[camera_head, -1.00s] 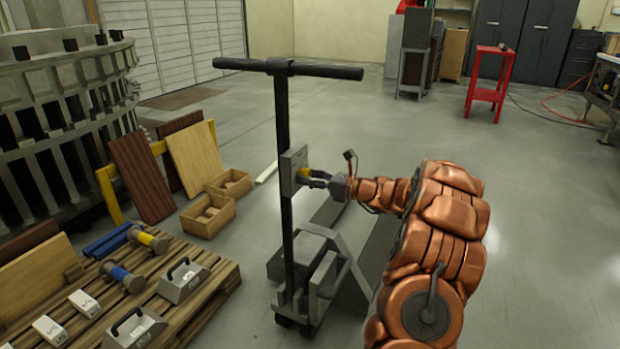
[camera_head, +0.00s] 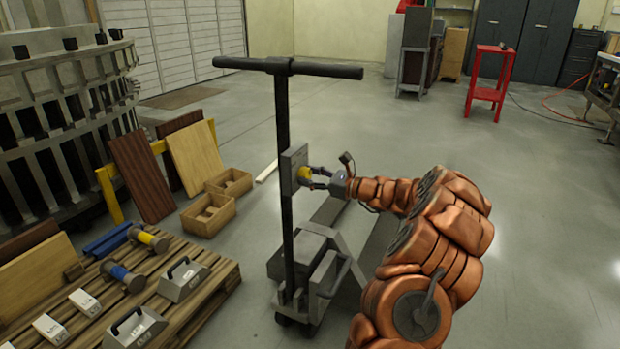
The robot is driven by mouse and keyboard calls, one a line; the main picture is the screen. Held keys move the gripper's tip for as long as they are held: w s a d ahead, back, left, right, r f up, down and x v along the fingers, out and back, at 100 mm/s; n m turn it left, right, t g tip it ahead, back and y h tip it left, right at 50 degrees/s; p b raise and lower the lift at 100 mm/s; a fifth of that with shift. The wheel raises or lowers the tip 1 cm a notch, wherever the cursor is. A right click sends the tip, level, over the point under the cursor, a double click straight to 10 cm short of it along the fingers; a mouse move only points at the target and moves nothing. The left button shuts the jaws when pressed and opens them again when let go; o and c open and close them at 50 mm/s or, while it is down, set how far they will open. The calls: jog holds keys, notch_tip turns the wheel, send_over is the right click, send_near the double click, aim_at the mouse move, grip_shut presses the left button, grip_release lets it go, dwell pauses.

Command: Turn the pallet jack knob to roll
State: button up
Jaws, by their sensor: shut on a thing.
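The pallet jack (camera_head: 286,150) stands upright in the middle, with a black T-handle on top and a dark post. A grey plate (camera_head: 290,172) is fixed to the post about halfway down. The knob's markings and exact angle are too small to read.
A wooden pallet (camera_head: 205,305) with weights and tools lies at the lower left. Two open wooden boxes (camera_head: 208,215), leaning boards and a slotted grey ring structure (camera_head: 60,120) stand behind it. A red stand (camera_head: 487,92) is far right. Open floor lies behind the jack.

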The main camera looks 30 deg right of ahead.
jog(key=shift+a+f+n+b, duration=0.1)
jog(key=shift+f+n+b, duration=0.15)
jog(key=shift+n+b, duration=0.8)
jog(key=shift+r+n+b, duration=0.15)
jog(key=shift+n+b, duration=1)
jog(key=shift+n, duration=0.9)
jog(key=o, duration=1.1)
jog(key=shift+o, duration=0.2)
jog(key=shift+r, duration=0.1)
jog(key=v, duration=1.2)
jog(key=shift+d, duration=0.2)
jog(key=shift+a, duration=0.15)
